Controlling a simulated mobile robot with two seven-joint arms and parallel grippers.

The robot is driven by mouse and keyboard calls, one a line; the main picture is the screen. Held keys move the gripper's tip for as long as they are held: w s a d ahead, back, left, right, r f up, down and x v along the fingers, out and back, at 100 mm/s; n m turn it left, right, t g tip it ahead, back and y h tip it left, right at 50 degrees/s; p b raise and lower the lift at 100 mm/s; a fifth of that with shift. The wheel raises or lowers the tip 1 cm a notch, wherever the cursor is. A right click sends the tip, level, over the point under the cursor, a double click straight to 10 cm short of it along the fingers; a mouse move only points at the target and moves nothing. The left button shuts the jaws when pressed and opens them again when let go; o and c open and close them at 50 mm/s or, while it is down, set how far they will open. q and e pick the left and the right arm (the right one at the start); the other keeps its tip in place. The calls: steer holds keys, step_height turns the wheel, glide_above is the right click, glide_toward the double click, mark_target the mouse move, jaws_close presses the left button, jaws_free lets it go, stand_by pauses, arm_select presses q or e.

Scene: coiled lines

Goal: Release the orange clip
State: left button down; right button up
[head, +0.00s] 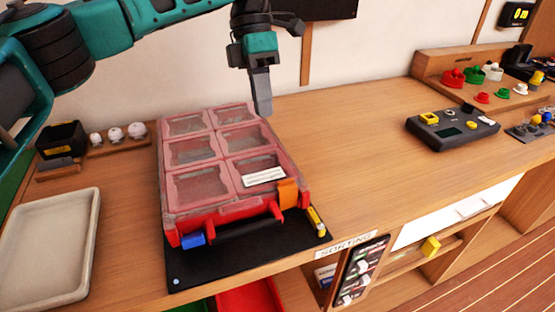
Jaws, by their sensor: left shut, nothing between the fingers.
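A red case (232,207) with a clear, pinkish lid divided into several windows (190,150) lies on a black mat (215,268) on the wooden bench. The orange clip (288,192) is at the case's front right corner. It stands upright against the lid's front edge. A blue clip (192,239) is at the front left and sticks out forward, lower than the orange one. A dark handle (240,228) lies between them. My left gripper (263,110) is shut and empty, pointing down near the case's back right corner, well apart from the orange clip. My right gripper is not in view.
An empty beige tray (45,250) is at the left. A small yellow-and-black object (317,222) lies on the mat right of the case. A dark device with buttons (452,128) and a rack of coloured knobs (485,80) are at the right. The bench between is clear.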

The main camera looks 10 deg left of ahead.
mark_target(278, 177)
arm_select(q)
steer(key=x, duration=0.9)
steer(key=s, duration=0.1)
steer(key=s+d, duration=0.1)
steer(key=shift+s+d+r, duration=0.15)
steer(key=shift+s+d, duration=0.1)
steer(key=shift+d, duration=0.1)
steer(key=shift+s+d, duration=0.3)
steer(key=shift+s, duration=0.1)
